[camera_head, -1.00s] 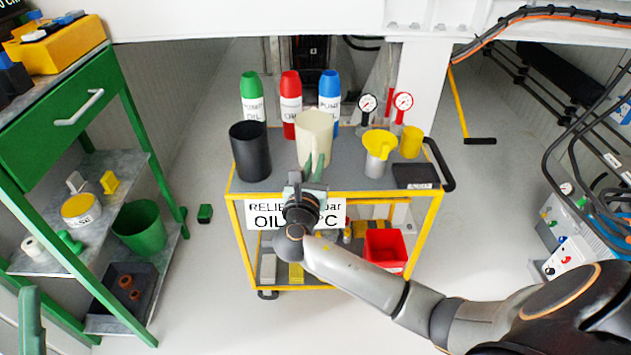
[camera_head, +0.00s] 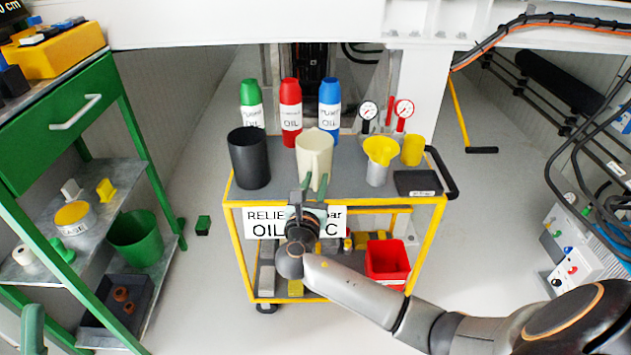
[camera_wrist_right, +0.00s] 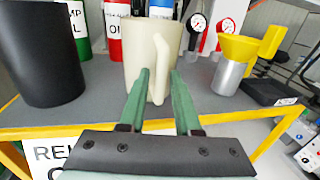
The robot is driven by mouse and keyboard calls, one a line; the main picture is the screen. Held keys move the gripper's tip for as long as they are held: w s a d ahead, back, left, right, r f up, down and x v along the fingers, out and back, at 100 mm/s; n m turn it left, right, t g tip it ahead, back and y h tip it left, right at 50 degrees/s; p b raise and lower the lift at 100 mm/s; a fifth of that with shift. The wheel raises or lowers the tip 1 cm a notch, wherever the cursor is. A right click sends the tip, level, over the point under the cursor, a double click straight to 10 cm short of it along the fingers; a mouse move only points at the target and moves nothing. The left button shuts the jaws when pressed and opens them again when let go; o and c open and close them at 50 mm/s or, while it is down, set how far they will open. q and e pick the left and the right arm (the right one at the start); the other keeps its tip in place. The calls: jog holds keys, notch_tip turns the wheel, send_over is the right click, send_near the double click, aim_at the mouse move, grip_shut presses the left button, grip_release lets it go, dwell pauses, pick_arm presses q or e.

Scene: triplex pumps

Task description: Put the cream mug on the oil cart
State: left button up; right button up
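The cream mug (camera_head: 314,158) stands upright on the grey top of the oil cart (camera_head: 277,184), near its front edge. In the right wrist view the mug (camera_wrist_right: 146,52) has its handle turned toward me, slightly right of centre. My right gripper (camera_head: 314,184) is in front of the mug. In the wrist view its two green fingers (camera_wrist_right: 160,88) are apart, one on each side of the handle's lower part, and no grip shows. Of my left arm only a green finger piece (camera_head: 33,328) shows at the bottom left corner; its opening is hidden.
A black cup (camera_head: 249,158) stands left of the mug. Green (camera_head: 251,103), red (camera_head: 291,112) and blue (camera_head: 329,108) oil bottles stand behind. A yellow funnel on a metal jug (camera_head: 378,170) and a yellow cup (camera_head: 412,150) are to the right. A green shelf (camera_head: 110,168) stands at left.

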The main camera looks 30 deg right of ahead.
jog(key=shift+o, duration=0.7)
jog(key=shift+s+a+r, duration=0.1)
jog(key=shift+r, duration=0.05)
jog(key=p+v, duration=0.3)
jog(key=v, duration=0.8)
jog(key=s+a+r+m+t+y, duration=0.1)
jog(key=a+r+m+t+y, duration=0.15)
jog(key=a+y, duration=0.45)
jog(key=s+a+r+m+t+y, duration=0.1)
jog(key=a+m+t+y, duration=0.1)
jog(key=a+m+y, duration=0.45)
pick_arm(q)
jog(key=r, duration=0.3)
jog(key=shift+s+a+r, duration=0.1)
jog(key=shift+a+r, duration=0.1)
jog(key=shift+r, duration=0.1)
pick_arm(e)
jog(key=s+r+m+t+y, duration=0.2)
jog(key=s+r+y, duration=0.5)
jog(key=r, duration=0.4)
jog(key=s+r+m+t+y, duration=0.2)
jog(key=s+r+m+y, duration=0.2)
jog(key=s+r+y, duration=0.3)
notch_tip(320, 180, up, 4)
jog(key=shift+s+d+r, duration=0.1)
jog(key=shift+s+d, duration=0.05)
jog(key=shift+d, duration=0.2)
